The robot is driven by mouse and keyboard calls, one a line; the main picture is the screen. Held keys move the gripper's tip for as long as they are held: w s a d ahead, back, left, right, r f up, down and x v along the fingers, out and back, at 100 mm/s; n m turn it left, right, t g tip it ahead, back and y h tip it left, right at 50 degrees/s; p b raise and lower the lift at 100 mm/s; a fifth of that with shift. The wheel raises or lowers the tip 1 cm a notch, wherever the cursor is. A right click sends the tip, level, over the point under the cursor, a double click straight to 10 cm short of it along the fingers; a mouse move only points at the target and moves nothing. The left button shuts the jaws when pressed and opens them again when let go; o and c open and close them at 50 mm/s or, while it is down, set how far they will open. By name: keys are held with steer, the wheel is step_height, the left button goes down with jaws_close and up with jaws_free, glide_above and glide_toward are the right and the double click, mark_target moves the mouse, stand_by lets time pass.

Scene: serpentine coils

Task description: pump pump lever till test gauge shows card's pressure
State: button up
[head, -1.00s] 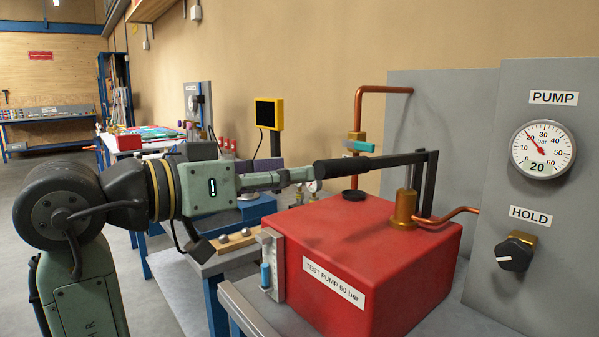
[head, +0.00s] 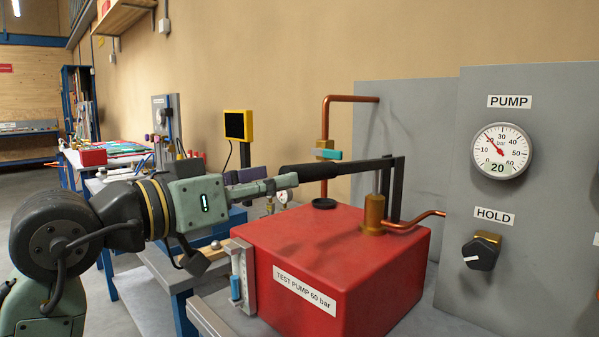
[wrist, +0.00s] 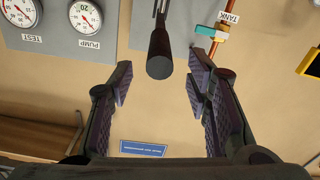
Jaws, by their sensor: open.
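The red test pump (head: 340,225) stands on a grey bench. Its lever (head: 345,168) is a dark bar with a thick black grip, roughly level above the pump. My gripper (head: 290,181) is open at the grip's left end. In the wrist view, the grip's round end (wrist: 160,67) lies between the lines of my spread fingers (wrist: 160,78), apart from both. The PUMP gauge (head: 501,151) reads 20 bar. The TEST gauge (wrist: 18,12) is cut by the wrist view's edge, its value unclear. No readable pressure card shows.
The HOLD knob (head: 481,252) is on the grey panel (head: 560,200) at right. A copper pipe with a turquoise-handled TANK valve (head: 328,154) stands behind the lever. A yellow-framed screen (head: 239,125) is farther back. A small blue sign (wrist: 143,148) is too small to read.

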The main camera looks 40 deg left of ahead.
mark_target(300, 175)
steer(key=w, duration=0.2)
steer(key=w+p, duration=0.1)
steer(key=w, duration=0.3)
steer(key=shift+w+d+p, duration=0.25)
steer(key=shift+w+p, duration=0.05)
steer(key=shift+w, duration=0.1)
steer(key=shift+c, duration=0.5)
jaws_close()
